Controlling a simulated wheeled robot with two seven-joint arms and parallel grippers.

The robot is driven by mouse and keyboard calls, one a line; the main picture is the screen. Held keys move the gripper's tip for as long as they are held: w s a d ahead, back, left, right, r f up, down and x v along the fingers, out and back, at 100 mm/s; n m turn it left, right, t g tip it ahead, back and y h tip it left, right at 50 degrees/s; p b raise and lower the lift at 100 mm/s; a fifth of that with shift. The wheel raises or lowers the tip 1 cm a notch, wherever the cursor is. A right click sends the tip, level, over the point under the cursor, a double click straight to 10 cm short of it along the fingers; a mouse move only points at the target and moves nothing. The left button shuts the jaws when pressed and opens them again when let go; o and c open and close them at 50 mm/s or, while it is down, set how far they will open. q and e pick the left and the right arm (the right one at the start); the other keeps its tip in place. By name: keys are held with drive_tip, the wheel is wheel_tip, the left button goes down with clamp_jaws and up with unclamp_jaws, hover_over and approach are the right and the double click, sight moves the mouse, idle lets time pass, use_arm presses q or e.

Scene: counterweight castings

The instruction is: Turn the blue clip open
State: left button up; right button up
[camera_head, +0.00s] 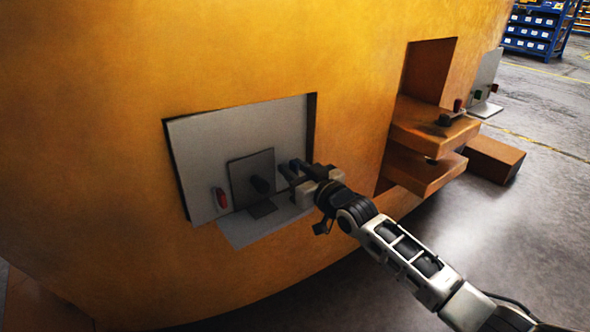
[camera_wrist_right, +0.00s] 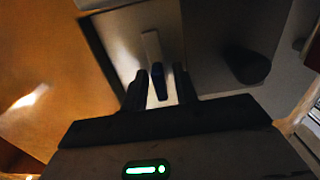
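The blue clip (camera_wrist_right: 158,83) shows in the right wrist view as a small dark-blue piece on a pale, narrow strip (camera_wrist_right: 151,46). My right gripper (camera_wrist_right: 160,88) is open, with one dark finger on each side of the clip and a thin gap showing on both sides. In the head view my right gripper (camera_head: 290,172) is at the right part of the grey recessed panel (camera_head: 215,140); I cannot clearly make out the blue clip there. My left gripper is not in view.
A dark plate with a black knob (camera_head: 262,185) stands just left of my right gripper; the knob also shows in the wrist view (camera_wrist_right: 247,65). A red clip (camera_head: 221,198) is further left. Orange ledges (camera_head: 430,136) stick out of the yellow casting (camera_head: 100,90) at right.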

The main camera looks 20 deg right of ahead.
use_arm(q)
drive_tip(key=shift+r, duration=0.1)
use_arm(e)
drive_tip(key=shift+s, duration=0.1)
